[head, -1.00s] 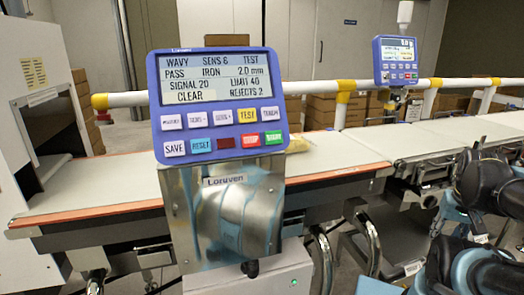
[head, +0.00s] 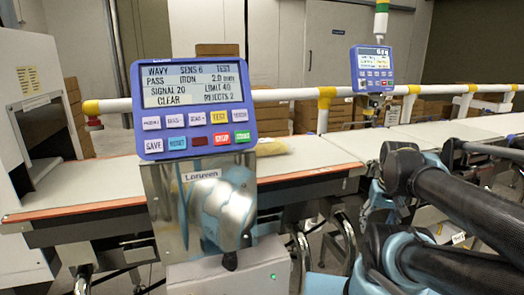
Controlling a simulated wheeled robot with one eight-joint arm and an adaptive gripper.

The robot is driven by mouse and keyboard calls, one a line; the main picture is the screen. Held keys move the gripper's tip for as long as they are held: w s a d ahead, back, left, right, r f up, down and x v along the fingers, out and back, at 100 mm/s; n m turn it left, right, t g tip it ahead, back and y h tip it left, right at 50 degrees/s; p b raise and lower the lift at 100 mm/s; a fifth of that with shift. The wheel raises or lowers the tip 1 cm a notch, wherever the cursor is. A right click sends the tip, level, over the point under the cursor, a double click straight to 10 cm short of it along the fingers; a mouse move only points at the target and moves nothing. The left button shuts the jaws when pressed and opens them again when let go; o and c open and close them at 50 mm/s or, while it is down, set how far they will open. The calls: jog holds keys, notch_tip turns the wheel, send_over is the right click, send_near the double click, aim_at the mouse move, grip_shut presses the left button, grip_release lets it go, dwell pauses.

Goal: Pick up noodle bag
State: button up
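The noodle bag, a yellowish packet (head: 271,147), lies on the pale belt (head: 317,153) just right of the blue control panel. Its left end is hidden behind the panel. My arm reaches in from the right edge of the head view, with dark links and light blue joints. My gripper cannot be made out in this view, so its distance from the bag cannot be told.
The control panel (head: 193,97) on its metal post stands in front of the belt. A white rail with yellow joints (head: 326,97) runs behind it. A second display (head: 372,68) stands further back. Stacked cartons (head: 308,117) are behind the rail.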

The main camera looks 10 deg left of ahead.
jog(key=o, duration=0.6)
jog(key=w+a+r+m, duration=0.1)
jog(key=w+a+r, duration=0.1)
jog(key=r, duration=0.1)
jog(key=w+a+r+m+y, duration=0.1)
jog(key=w+a+r, duration=0.1)
jog(key=w+r, duration=0.1)
jog(key=w+a+r+m, duration=0.1)
jog(key=w+a+r, duration=0.1)
jog(key=w+r, duration=0.1)
jog(key=shift+a+r+g, duration=0.2)
jog(key=shift+r+g, duration=0.2)
jog(key=shift+r, duration=0.5)
jog(key=shift+o, duration=0.2)
notch_tip(320, 180, up, 17)
jog(key=m+g+y, duration=0.3)
jog(key=m+g, duration=0.1)
jog(key=m, duration=0.5)
send_over(264, 140)
jog(key=w+d, duration=0.3)
jog(key=d, duration=0.2)
jog(key=x, duration=1.1)
jog(key=shift+s, duration=0.15)
jog(key=shift+w+x, duration=0.15)
jog(key=shift+x, duration=1.2)
jog(key=shift+w+x, duration=0.1)
jog(key=shift+x, duration=1.25)
